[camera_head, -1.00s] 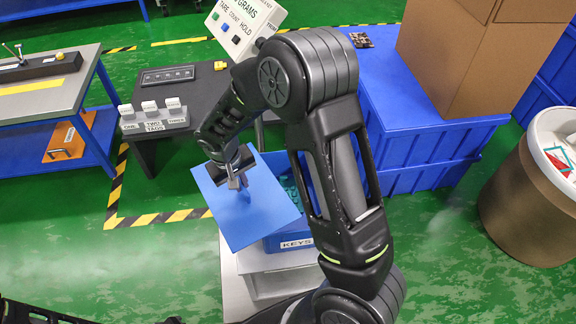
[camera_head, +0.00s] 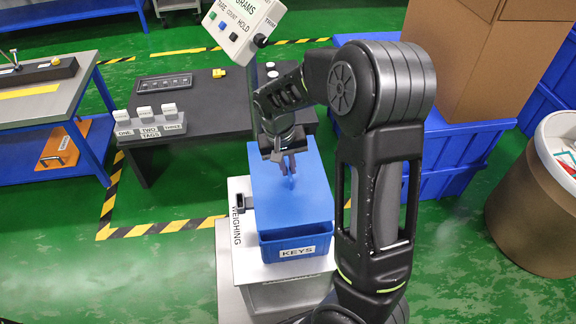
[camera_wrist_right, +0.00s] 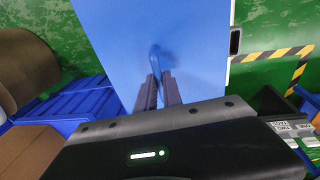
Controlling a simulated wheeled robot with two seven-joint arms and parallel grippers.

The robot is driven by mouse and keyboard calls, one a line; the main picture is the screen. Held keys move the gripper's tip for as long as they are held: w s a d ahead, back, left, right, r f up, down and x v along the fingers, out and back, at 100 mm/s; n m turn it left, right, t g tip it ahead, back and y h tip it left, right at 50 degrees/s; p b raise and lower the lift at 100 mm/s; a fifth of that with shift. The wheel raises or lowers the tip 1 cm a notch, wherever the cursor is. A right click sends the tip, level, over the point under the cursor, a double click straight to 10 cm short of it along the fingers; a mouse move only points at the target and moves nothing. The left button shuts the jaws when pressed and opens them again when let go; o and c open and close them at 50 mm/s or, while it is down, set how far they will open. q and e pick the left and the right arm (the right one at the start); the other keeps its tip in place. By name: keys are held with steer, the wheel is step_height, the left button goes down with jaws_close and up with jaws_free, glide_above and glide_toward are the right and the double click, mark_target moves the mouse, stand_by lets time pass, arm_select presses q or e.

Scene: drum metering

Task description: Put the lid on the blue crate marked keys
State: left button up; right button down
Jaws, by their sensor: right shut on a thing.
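The blue lid (camera_head: 305,198) is a flat square plate with a small handle on top. My right gripper (camera_head: 289,164) is shut on that handle. In the right wrist view the fingers (camera_wrist_right: 158,92) grip the handle of the lid (camera_wrist_right: 205,35). The blue crate (camera_head: 268,252) with the KEYS label stands on the weighing stand, under the lid. My left gripper is not in view.
The pale weighing stand (camera_head: 240,262) carries the crate, with a display box (camera_head: 243,28) on a post behind. A dark table (camera_head: 215,102) with tag holders stands behind left. Blue crates with a cardboard box (camera_head: 460,60) and a brown drum (camera_head: 530,215) stand right.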

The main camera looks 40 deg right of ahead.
mark_target(287, 179)
steer(key=shift+f+b, duration=1.55)
steer(key=shift+f, duration=0.45)
steer(key=shift+f+b, duration=0.35)
steer(key=shift+f, duration=0.3)
steer(key=shift+r, duration=0.1)
steer(key=shift+f, duration=0.6)
stand_by(0.4)
steer(key=c, duration=1.4)
jaws_free()
steer(key=shift+o, duration=0.3)
steer(key=shift+s, duration=0.1)
steer(key=o, duration=0.4)
